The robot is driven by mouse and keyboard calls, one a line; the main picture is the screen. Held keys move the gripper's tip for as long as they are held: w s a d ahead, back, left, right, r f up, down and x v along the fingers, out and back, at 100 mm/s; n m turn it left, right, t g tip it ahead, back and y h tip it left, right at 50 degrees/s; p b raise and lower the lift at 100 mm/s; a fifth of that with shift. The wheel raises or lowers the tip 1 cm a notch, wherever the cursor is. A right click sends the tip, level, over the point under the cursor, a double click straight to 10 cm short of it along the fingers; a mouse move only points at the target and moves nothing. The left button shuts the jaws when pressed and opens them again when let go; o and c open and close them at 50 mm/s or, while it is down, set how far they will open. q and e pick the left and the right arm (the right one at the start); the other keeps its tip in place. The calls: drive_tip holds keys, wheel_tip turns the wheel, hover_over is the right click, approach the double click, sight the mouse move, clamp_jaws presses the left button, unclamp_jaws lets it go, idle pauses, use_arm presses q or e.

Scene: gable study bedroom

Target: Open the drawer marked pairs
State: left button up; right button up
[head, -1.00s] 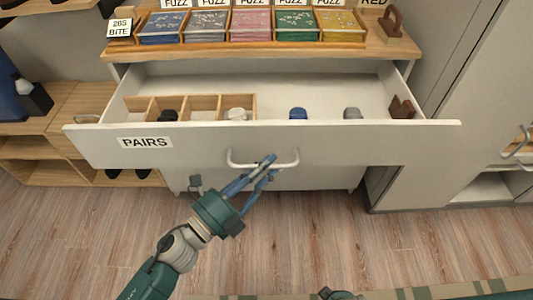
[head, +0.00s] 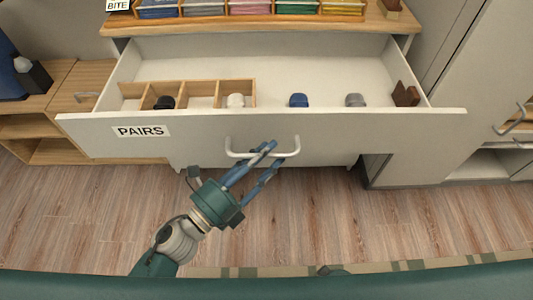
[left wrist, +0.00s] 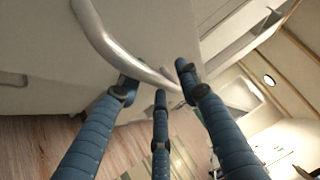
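The drawer marked PAIRS (head: 350,130) stands well open in the head view, its white front toward me and its label (head: 141,131) at the left. Its metal handle (head: 236,153) is on the middle of the front; in the left wrist view the handle (left wrist: 108,45) curves in among my fingers. My left gripper (head: 268,156) is closed around the right part of the handle, with fingers on both sides of the bar; the fingers also show in the left wrist view (left wrist: 158,88). My right gripper is not in view.
Inside the drawer are a wooden divider (head: 218,88) and several small items, including a blue one (head: 298,100) and a brown one (head: 405,94). Card trays (head: 250,8) stand on the top above. A wooden shelf (head: 62,150) is at left, a cabinet (head: 480,85) at right. Wood floor lies clear in front.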

use_arm(q)
drive_tip(key=v, duration=1.2)
drive_tip(key=shift+f, duration=0.1)
idle(0.4)
